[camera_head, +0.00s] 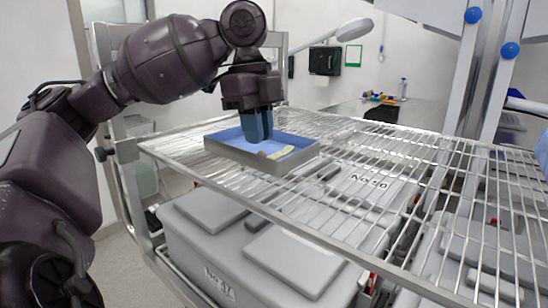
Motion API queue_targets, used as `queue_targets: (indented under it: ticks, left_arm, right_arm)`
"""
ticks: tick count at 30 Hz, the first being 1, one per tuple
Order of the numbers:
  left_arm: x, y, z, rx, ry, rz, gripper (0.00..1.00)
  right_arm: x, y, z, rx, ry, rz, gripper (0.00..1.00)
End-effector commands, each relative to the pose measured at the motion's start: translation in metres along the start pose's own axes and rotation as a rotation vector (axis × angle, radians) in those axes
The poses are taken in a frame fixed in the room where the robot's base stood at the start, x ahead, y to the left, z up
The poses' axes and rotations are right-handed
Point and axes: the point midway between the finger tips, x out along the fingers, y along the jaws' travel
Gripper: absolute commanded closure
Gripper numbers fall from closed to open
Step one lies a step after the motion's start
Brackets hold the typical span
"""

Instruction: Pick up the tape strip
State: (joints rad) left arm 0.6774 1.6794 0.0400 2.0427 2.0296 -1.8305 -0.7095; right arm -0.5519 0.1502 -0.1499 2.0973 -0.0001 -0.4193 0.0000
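The tape strip (283,152) is a short pale yellow piece lying in a shallow tray (245,161) with a blue inside and grey walls. The tray stands on the wire rack. My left gripper (261,137) points down into the tray, its blue fingers just left of and behind the strip. The fingers look close together, and I cannot tell whether there is a gap between them. The strip's near left end lies close to the fingertips; contact cannot be made out. My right gripper is not in view.
The wire rack (400,180) reaches right, and its top is mostly bare. Grey lidded bins (215,240) stand below it. Metal posts (487,80) rise at the right. A bench with small coloured items (378,97) and a lamp (354,30) are at the back.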

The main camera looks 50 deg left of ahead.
Motion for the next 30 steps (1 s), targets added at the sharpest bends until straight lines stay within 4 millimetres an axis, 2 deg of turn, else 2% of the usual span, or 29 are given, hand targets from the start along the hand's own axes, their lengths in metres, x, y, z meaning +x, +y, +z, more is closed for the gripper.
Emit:
queue_targets:
  ticks: [1,8,16,17,19,30]
  left_arm:
    - [0.012,-0.001,0.0,0.0,-0.002,0.009,0.87]
    - [0.029,0.0,-0.001,0.0,-0.001,0.004,0.87]
    - [0.03,0.0,-0.001,0.0,0.0,0.001,0.87]
    - [0.03,0.0,-0.001,0.0,0.0,0.001,0.89]
    - [0.03,0.0,-0.001,0.0,0.0,0.001,0.99]
    - [0.03,0.0,-0.001,0.0,0.0,0.001,1.0]
  right_arm:
    - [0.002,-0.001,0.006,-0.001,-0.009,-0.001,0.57]
    - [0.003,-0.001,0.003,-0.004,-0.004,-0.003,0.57]
    - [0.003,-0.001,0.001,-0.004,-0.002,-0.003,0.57]
    - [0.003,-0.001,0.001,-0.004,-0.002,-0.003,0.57]
    - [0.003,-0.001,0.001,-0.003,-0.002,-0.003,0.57]
    - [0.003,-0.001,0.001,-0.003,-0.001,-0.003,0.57]
